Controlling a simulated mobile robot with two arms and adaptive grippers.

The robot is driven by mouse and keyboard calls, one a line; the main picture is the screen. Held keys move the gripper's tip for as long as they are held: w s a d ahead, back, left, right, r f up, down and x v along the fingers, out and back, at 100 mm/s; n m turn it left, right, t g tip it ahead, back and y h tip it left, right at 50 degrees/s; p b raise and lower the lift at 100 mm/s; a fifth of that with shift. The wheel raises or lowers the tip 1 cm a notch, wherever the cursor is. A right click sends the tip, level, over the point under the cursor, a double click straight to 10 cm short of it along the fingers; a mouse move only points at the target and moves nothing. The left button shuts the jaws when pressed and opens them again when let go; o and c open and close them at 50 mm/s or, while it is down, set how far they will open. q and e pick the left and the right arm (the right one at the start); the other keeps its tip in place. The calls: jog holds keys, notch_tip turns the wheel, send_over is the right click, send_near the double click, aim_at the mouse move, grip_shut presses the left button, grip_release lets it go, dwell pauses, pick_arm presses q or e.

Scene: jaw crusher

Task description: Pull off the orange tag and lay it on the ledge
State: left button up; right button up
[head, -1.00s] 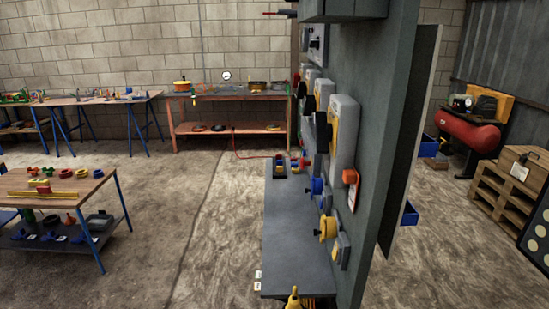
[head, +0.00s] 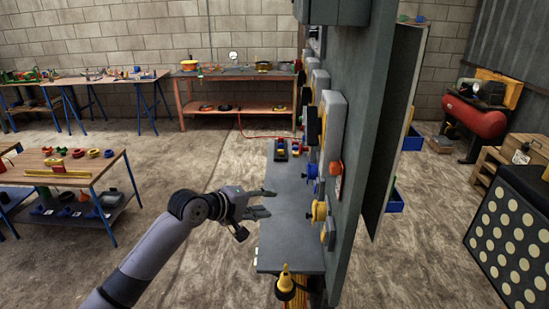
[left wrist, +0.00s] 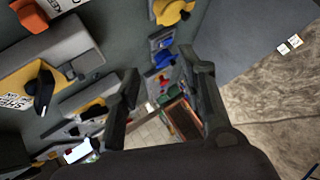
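The orange tag (head: 336,168) hangs on the grey panel, above the yellow knob, with a white part below its orange top. In the left wrist view an orange piece (left wrist: 30,15) beside a white lettered label at the upper left looks like the same tag. The grey ledge (head: 285,243) runs along the foot of the panel; its bare top also shows in the left wrist view (left wrist: 245,35). My left gripper (head: 269,203) is open and empty over the ledge's left edge, apart from the tag. Its two fingers are spread in the left wrist view (left wrist: 162,65). My right gripper is out of view.
Yellow (head: 320,210) and blue knobs and grey boxes stick out from the panel. Small red, yellow and blue items (head: 281,150) lie at the ledge's far end. The ledge's middle is clear.

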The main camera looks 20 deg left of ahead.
pick_arm(q)
jog(key=s+d+r+h+p, duration=0.1)
jog(key=s+d+r, duration=0.2)
jog(key=r, duration=0.5)
jog(key=s+d+r+h+p, duration=0.1)
jog(key=s+d+r+h, duration=0.15)
jog(key=r, duration=0.55)
jog(key=p, duration=0.4)
send_near(331, 169)
jog(key=shift+m+y, duration=0.3)
jog(key=shift+y, duration=0.05)
jog(key=x, duration=0.9)
jog(key=shift+d+r, duration=0.2)
jog(key=shift+r, duration=0.15)
jog(key=shift+w+d+f, duration=0.15)
jog(key=shift+w+f, duration=0.05)
jog(key=shift+c, duration=0.2)
jog(key=c, duration=0.9)
grip_shut()
jog(key=shift+s+a+p, duration=0.2)
jog(key=shift+s+a, duration=0.05)
jog(key=shift+a, duration=0.35)
jog(key=shift+s+a+p, duration=0.2)
jog(key=shift+s+a, duration=0.05)
jog(key=shift+a, duration=0.3)
jog(key=shift+s+a, duration=0.25)
jog(key=shift+a, duration=0.4)
jog(key=shift+s+a, duration=0.25)
jog(key=shift+a, duration=0.35)
